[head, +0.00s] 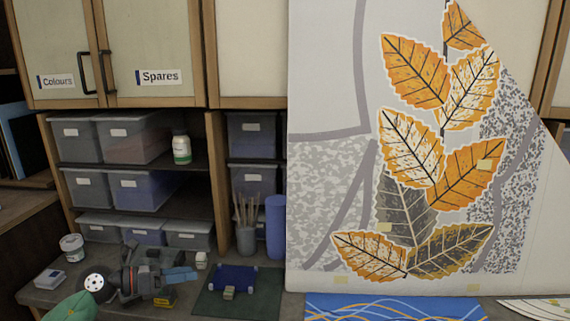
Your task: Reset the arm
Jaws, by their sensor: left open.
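My left gripper (180,274) is low at the left of the head view, over the workbench. It is dark grey with bluish finger parts pointing right, and it is open. I see nothing held between its fingers. My right gripper is not in view.
Near the left gripper are a small yellow-and-black item (165,297), a white tub (72,247) and a white-and-blue box (49,279). A dark green mat (212,305) bears a blue item (233,278). A brush pot (246,240) stands behind. A large leaf-patterned panel (330,100) rises at right.

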